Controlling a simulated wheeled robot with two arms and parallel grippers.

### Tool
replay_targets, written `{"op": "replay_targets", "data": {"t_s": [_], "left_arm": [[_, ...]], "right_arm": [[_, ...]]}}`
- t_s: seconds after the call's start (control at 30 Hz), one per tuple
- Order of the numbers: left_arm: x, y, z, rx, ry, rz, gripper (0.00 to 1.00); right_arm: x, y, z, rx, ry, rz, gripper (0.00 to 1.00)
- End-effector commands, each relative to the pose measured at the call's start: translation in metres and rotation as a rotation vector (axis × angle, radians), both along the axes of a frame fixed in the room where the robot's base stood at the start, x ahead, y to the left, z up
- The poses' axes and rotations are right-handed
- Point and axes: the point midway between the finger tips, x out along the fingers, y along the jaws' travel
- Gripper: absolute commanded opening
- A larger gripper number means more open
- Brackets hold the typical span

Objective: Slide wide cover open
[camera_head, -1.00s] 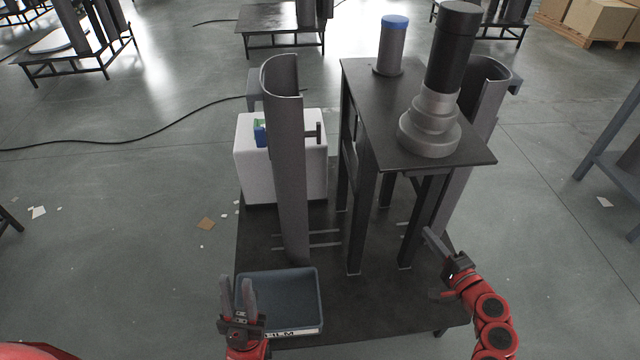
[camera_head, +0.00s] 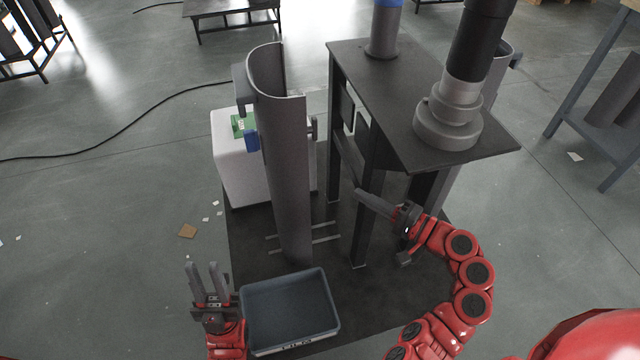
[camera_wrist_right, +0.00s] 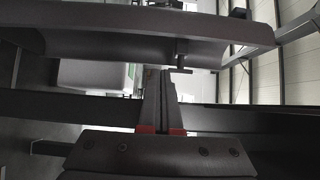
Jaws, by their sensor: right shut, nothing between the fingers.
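A tall grey curved cover (camera_head: 284,170) stands upright on the left of the black base, its hollow side towards the column stand. A second curved cover (camera_head: 508,62) stands behind the stand on the right, mostly hidden. My right gripper (camera_head: 360,193) is shut and empty, in front of the stand's legs and pointing left towards the first cover, apart from it. In the right wrist view its fingers (camera_wrist_right: 166,85) point at a cover (camera_wrist_right: 130,38) and a small dark handle (camera_wrist_right: 181,60). My left gripper (camera_head: 202,270) is open and empty, left of the blue-grey tray.
The empty blue-grey tray (camera_head: 334,300) lies at the front of the black base (camera_head: 252,250). A white box (camera_head: 232,180) stands left of the cover. The black stand (camera_head: 395,110) carries a grey and black column (camera_head: 468,75). A dark cable lies on the floor.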

Motion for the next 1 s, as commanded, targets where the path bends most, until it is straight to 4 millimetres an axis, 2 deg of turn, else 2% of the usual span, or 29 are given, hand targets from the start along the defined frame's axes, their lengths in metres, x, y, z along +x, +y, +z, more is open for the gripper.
{"op": "replay_targets", "data": {"t_s": [0.1, 0.3, 0.5, 0.63, 1.0], "left_arm": [[0.000, 0.000, -0.002, 0.000, 0.000, 0.000, 0.30], [0.000, 0.000, -0.005, 0.000, 0.000, 0.000, 0.30], [0.000, 0.000, -0.005, 0.000, 0.000, 0.000, 0.30], [0.000, 0.000, -0.005, 0.000, 0.000, 0.000, 0.30], [0.000, 0.000, -0.005, 0.000, 0.000, 0.000, 0.30]], "right_arm": [[0.017, 0.024, -0.001, 0.001, 0.001, 0.009, 0.00], [0.044, 0.055, 0.000, -0.001, 0.000, 0.008, 0.00], [0.040, 0.081, -0.001, -0.001, 0.002, 0.002, 0.00], [0.039, 0.088, -0.001, -0.001, 0.002, 0.001, 0.00], [0.039, 0.090, 0.000, 0.000, 0.001, -0.001, 0.00]]}}
